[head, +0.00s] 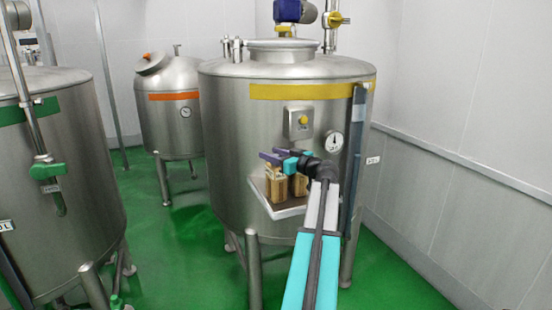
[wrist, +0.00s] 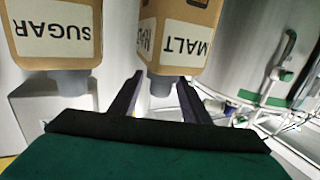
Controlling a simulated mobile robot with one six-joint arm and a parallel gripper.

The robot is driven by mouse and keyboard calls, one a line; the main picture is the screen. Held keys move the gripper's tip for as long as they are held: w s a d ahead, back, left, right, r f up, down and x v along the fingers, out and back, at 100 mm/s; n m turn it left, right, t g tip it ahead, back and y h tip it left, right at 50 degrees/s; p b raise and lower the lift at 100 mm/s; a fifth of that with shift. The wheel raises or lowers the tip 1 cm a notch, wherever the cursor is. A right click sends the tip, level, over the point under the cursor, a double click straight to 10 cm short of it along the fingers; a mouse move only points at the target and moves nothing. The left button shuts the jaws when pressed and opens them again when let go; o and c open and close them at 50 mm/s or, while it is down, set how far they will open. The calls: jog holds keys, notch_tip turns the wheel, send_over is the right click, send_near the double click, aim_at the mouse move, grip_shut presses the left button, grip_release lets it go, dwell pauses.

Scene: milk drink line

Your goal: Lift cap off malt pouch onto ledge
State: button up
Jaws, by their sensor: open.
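The malt pouch (wrist: 178,35) is a brown box-like pack with a white MALT label, upside down in the wrist view. Its grey cap (wrist: 160,84) is on the pouch and shows between my two dark fingers. My gripper (head: 271,160) is open, with a finger on each side of the cap; whether they touch it I cannot tell. In the head view the malt pouch (head: 274,188) is the left of two brown pouches, standing on the steel ledge (head: 287,213) on the tank's front. The gripper hides its cap there.
The sugar pouch (wrist: 55,30), with its own grey cap (wrist: 72,82), stands close beside the malt pouch. The yellow-banded tank (head: 236,130) is right behind the ledge, with a button box (head: 298,123) and a dial gauge (head: 333,141) above. The ledge's front strip looks bare.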

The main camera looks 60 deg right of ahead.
jog(key=shift+x, duration=1.05)
grip_shut()
